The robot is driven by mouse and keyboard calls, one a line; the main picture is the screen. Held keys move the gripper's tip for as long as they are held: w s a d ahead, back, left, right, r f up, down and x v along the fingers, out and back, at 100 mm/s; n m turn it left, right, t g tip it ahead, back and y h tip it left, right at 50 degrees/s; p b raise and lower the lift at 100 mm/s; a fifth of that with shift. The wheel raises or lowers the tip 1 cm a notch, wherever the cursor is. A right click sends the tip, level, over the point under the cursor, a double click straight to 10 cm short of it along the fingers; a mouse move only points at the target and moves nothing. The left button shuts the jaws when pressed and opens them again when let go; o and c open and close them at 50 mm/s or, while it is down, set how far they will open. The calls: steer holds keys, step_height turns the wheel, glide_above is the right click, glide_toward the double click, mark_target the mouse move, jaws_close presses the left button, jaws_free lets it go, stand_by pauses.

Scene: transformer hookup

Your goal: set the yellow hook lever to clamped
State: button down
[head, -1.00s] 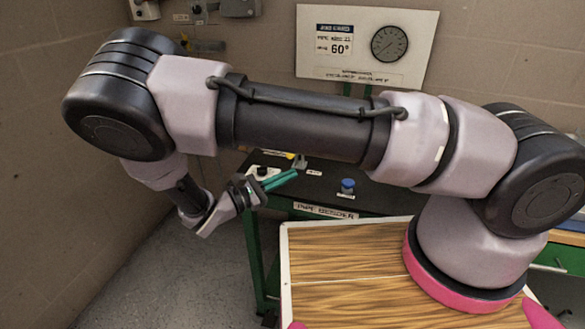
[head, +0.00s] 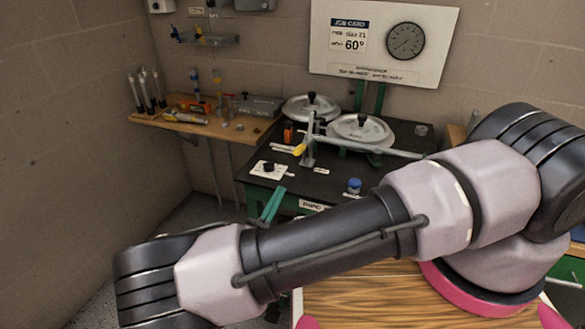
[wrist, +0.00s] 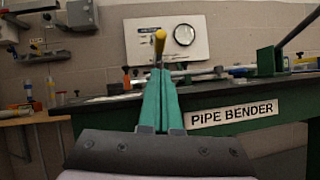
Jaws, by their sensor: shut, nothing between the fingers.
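The yellow hook lever (head: 299,150) shows as a yellow-tipped handle beside a grey upright on the pipe bender bench (head: 245,172). In the wrist view a yellow knob (wrist: 160,38) stands just beyond and above my fingertips; I cannot tell whether they touch. My gripper (head: 273,200) has green fingers and is shut and empty, at the bench's front edge in the head view, below and left of the lever. The fingers also show in the wrist view (wrist: 160,80), pointing forward. My arm hides the gripper's base in the head view. The lever's clamp marking is not readable.
Two round grey dies (head: 360,130) with black knobs, a blue knob (head: 354,186) and a white plate with a black knob (head: 268,170) are on the bench. A wooden shelf (head: 200,128) with tools is at left. A job card board (head: 383,42) hangs behind.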

mark_target(293, 184)
steer(key=x, duration=1)
steer(key=shift+a, duration=0.1)
